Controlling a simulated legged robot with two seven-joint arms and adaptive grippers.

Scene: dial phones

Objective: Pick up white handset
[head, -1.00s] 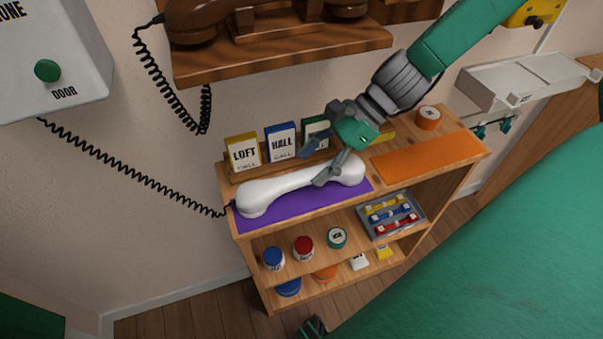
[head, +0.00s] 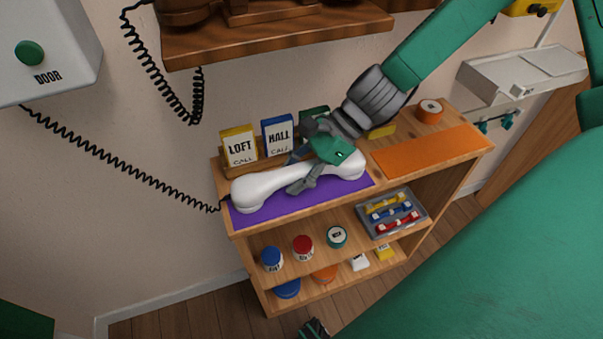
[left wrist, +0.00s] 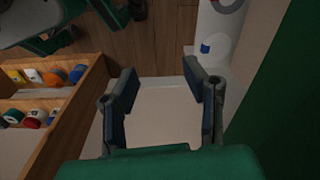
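The white handset (head: 256,189) lies lengthwise on a purple mat (head: 286,208) on top of the wooden shelf unit in the head view. A black coiled cord runs from its left end. My right gripper (head: 297,172) is at the handset's middle-right part, one finger on the far side and one on the near side. Its fingers look spread; contact with the handset cannot be told. The gripper covers part of the handle. My left gripper (left wrist: 163,98) is open and empty in the left wrist view, with bare floor and wall parts beyond its fingers.
Call cards stand behind the handset, including LOFT (head: 240,147) and HALL (head: 279,136). An orange mat (head: 432,150) is free at the right. Lower shelves hold round pots and a grey tray (head: 364,225). A brown phone shelf (head: 270,40) hangs above. A white door phone (head: 50,60) is at left.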

